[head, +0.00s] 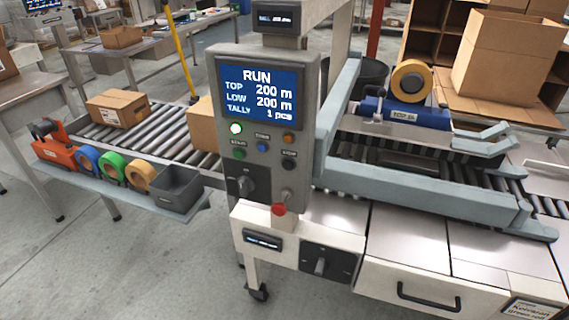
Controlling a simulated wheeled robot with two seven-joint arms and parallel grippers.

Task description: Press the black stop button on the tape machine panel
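The tape machine's grey control panel (310,90) stands upright near the middle of the head view. Its lit screen (260,92) reads RUN, TOP 200 m, LOW 200 m, TALLY 1 pcs. A black button (289,163) sits at the lower right of the button group, under a small dark label too small to read surely. A bright green lamp (236,128) and an orange lamp (288,138) are above. Neither of my grippers is in view.
Below the buttons are a black rotary switch (244,184) and a red knob (279,209). A shelf (120,190) with tape rolls juts out at left. A roller conveyor (160,145) with cartons runs behind. Open floor (90,270) lies at lower left.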

